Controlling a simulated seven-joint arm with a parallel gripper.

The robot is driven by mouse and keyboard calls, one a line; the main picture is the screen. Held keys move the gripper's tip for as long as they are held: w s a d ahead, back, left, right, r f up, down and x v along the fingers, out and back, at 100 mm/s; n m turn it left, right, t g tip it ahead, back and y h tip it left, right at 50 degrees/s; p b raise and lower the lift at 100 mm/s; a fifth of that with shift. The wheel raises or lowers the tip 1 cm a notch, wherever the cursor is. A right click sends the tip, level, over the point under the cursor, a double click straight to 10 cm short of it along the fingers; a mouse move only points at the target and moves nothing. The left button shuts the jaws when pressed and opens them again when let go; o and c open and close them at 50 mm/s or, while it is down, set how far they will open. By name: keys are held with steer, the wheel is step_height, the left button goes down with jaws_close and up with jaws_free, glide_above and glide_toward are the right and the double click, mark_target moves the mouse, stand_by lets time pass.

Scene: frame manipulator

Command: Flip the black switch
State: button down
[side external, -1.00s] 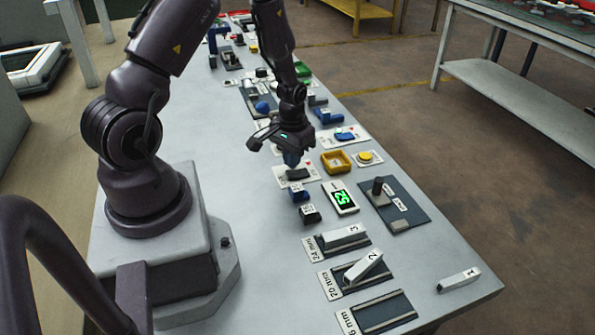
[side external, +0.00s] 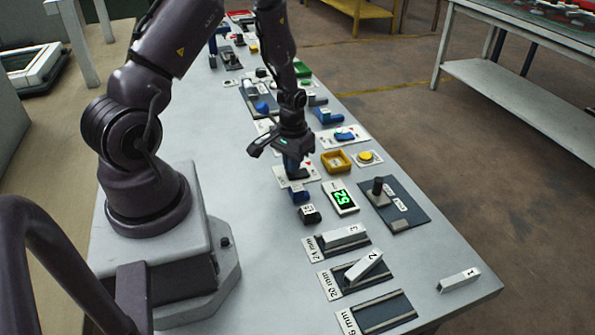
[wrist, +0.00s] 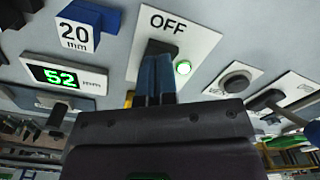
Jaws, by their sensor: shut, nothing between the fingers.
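In the wrist view the fingertips overlap the lower part of the switch; contact cannot be told. In the side view my gripper (side external: 293,172) is low over the switch plate (side external: 313,172), and its fingers hide most of the switch.
A display reading 52 (side external: 341,197) and a blue block (side external: 299,195) are close to the plate. A yellow tray (side external: 335,161), a yellow button (side external: 366,157) and a lever panel (side external: 395,205) lie to the right. Bare table is to the left.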

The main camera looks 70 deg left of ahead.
steer(key=shift+f, duration=0.6)
steer(key=shift+r, duration=3.55)
steer(key=s+d+r+m+t, duration=0.2)
steer(key=d+r, duration=0.4)
steer(key=r, duration=0.3)
steer(key=s+d+r+m+t, duration=0.1)
steer(key=s+d+r, duration=0.3)
steer(key=r, duration=0.5)
steer(key=s+d+r+m+t, duration=0.2)
steer(key=s+d+r+m, duration=0.1)
steer(key=d+r, duration=0.5)
steer(key=shift+s+r+t, duration=0.3)
steer(key=shift+r, duration=0.15)
